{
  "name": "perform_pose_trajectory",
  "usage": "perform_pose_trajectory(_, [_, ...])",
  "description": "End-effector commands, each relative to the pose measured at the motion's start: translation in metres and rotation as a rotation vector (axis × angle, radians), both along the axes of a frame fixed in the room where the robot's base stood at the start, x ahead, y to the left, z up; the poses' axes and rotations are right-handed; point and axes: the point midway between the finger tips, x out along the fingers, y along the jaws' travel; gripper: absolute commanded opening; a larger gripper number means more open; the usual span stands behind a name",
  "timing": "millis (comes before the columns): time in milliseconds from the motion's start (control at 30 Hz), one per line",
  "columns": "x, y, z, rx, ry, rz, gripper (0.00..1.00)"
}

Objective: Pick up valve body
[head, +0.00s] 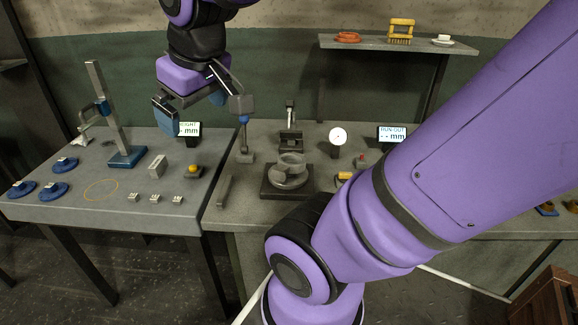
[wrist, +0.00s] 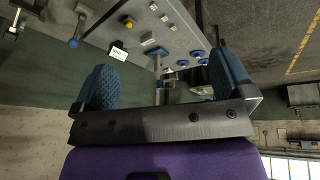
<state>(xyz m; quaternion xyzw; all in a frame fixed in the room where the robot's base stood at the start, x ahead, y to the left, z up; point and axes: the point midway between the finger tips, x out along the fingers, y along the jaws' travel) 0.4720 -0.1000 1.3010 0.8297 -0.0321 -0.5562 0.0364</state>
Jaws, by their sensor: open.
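A grey round casting (head: 291,161), which looks like the valve body, sits on a dark square-based fixture (head: 285,186) on the right table in the head view. I cannot tell for certain that it is the valve body. My gripper (head: 204,107) is open and empty, above the gap between the two tables, up and left of the casting. In the wrist view, its two blue-padded fingers (wrist: 165,85) stand wide apart with nothing between them. I cannot make out the casting in the wrist view.
The left table (head: 120,208) carries a height gauge (head: 126,155), blue round stands (head: 53,191), a grey block (head: 157,166) and a yellow button (head: 193,169). A shelf (head: 370,44) is at the back.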

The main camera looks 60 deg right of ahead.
Motion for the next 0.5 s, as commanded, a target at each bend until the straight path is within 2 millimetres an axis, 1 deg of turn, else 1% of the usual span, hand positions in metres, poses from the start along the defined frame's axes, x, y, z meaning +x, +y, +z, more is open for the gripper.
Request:
perform_pose_trajectory(167, [0.025, -0.029, -0.015, -0.041, 0.06, -0.011, 1.0])
perform_pose_trajectory(300, [0.046, -0.064, -0.036, -0.071, 0.123, -0.01, 1.0])
perform_pose_trajectory(367, [0.054, -0.081, -0.046, -0.077, 0.149, -0.007, 1.0])
perform_pose_trajectory(500, [0.066, -0.121, -0.071, -0.079, 0.203, 0.003, 1.0])
